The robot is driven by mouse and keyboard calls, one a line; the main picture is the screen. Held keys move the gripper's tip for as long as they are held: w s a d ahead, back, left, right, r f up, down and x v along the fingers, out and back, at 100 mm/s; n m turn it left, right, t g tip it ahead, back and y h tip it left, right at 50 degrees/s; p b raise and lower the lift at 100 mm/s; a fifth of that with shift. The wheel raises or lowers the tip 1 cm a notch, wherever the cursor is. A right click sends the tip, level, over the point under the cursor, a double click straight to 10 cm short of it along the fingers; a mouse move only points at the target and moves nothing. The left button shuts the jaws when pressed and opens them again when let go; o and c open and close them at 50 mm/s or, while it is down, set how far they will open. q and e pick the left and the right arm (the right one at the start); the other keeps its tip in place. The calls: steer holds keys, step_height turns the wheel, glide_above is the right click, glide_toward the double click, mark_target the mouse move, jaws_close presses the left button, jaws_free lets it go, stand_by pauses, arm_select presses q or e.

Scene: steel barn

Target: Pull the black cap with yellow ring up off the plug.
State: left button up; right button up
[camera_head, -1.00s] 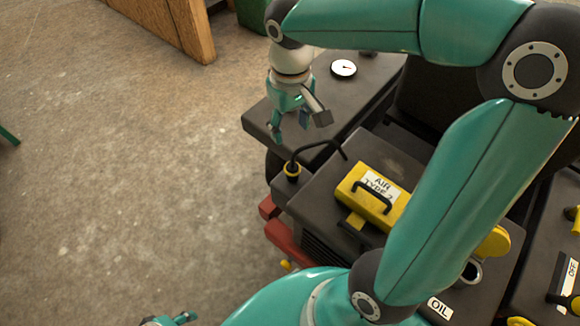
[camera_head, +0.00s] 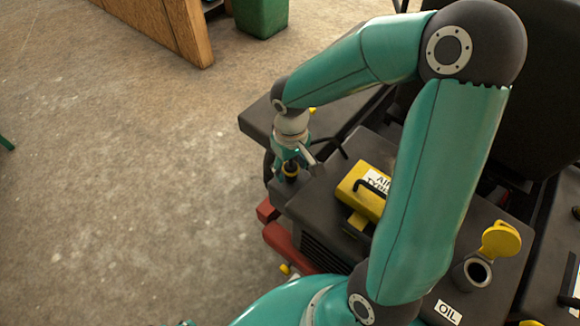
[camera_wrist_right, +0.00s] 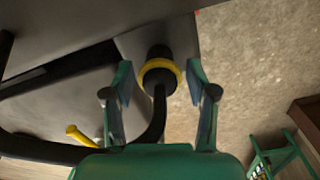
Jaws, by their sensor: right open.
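The black cap with a yellow ring (camera_head: 291,168) stands on the dark machine's near left corner, and its plug beneath is hidden. In the right wrist view the cap (camera_wrist_right: 157,57) shows with its yellow ring and a thin black lead curving away from it. My right gripper (camera_head: 290,163) is open around the cap. In the right wrist view its two teal fingers (camera_wrist_right: 158,78) stand one on each side, with a gap to the ring on both sides. Only a teal sliver, likely my left gripper (camera_head: 186,323), shows at the bottom edge.
A yellow box (camera_head: 362,199) with a black handle sits right of the cap on the machine. Farther right is an oil filler (camera_head: 478,271) with a raised yellow lid (camera_head: 500,240). A green bin (camera_head: 261,17) stands behind.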

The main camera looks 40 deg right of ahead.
mark_target(290, 165)
jaws_close()
step_height(290, 165, up, 4)
steer(key=shift+f+p, duration=0.15)
steer(key=shift+p, duration=1.1)
steer(key=shift+w+f, duration=0.1)
jaws_free()
step_height(290, 165, up, 12)
